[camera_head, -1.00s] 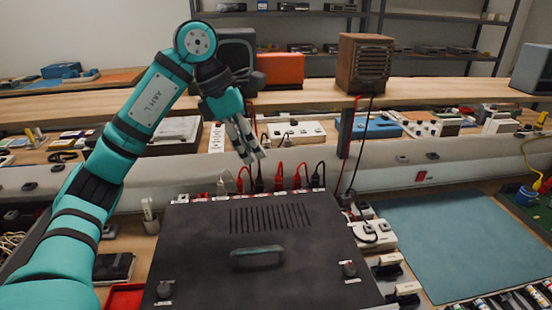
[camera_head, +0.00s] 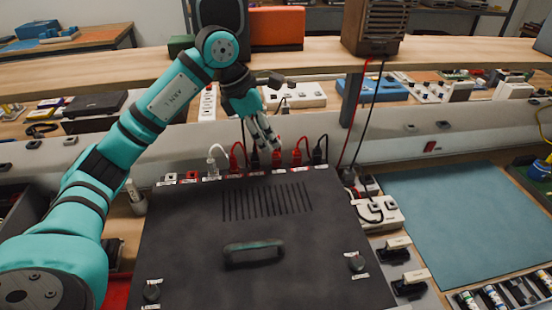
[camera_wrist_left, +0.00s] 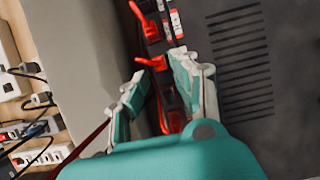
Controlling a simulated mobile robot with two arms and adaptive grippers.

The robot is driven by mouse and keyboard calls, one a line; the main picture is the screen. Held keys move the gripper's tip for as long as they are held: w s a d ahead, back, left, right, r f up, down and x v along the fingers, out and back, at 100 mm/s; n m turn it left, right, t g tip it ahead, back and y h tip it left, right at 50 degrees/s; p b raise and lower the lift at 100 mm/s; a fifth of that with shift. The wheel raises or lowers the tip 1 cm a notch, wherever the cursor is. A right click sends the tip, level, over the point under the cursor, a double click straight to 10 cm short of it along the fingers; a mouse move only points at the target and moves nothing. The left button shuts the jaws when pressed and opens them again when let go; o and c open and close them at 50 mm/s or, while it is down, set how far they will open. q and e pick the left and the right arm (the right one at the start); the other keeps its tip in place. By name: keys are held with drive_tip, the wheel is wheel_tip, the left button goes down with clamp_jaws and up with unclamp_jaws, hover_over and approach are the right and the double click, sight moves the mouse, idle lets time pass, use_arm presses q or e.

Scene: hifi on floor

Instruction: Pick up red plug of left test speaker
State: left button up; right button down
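A row of plugs stands along the back edge of the dark hi-fi box (camera_head: 190,250). In the head view there are a white plug (camera_head: 213,166), a red plug (camera_head: 236,158), a black plug (camera_head: 254,160), two more red plugs (camera_head: 277,158) (camera_head: 296,154) and another black plug (camera_head: 319,152). My left gripper (camera_head: 264,142) is just above the middle of the row. In the left wrist view its fingers (camera_wrist_left: 158,68) are apart, with red plugs (camera_wrist_left: 153,62) at and between them. I cannot tell whether they touch. Which plug belongs to the left speaker is unclear.
A dark speaker (camera_head: 220,14) stands on the shelf at left, partly behind my arm. A wooden speaker (camera_head: 374,24) stands at right, with red and black cables hanging down. A blue mat (camera_head: 450,225) lies right of the box. White power strips (camera_head: 376,213) lie beside the box.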

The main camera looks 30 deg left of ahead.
sight(276, 154)
use_arm(q)
drive_tip(key=shift+p+x, duration=0.55)
drive_tip(key=shift+x, duration=2.65)
drive_tip(key=shift+a, duration=0.2)
clamp_jaws()
